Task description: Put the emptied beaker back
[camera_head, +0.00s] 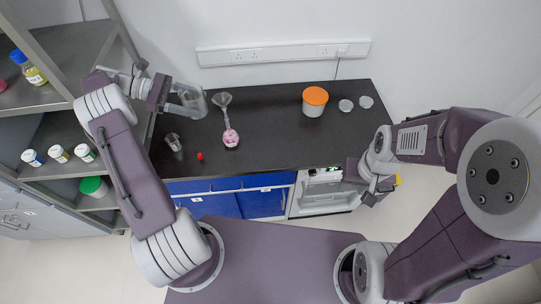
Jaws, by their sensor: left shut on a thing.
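A clear glass beaker (191,103) is tilted on its side at the left end of the dark bench. My left gripper (172,97) is shut on it from the left. The beaker looks clear, with no coloured liquid visible in it. Whether it touches the bench cannot be told.
A small glass beaker (173,141) and a red cap (200,156) are near the front left of the bench (270,130). A metal shelf (62,62) with bottles borders the left.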

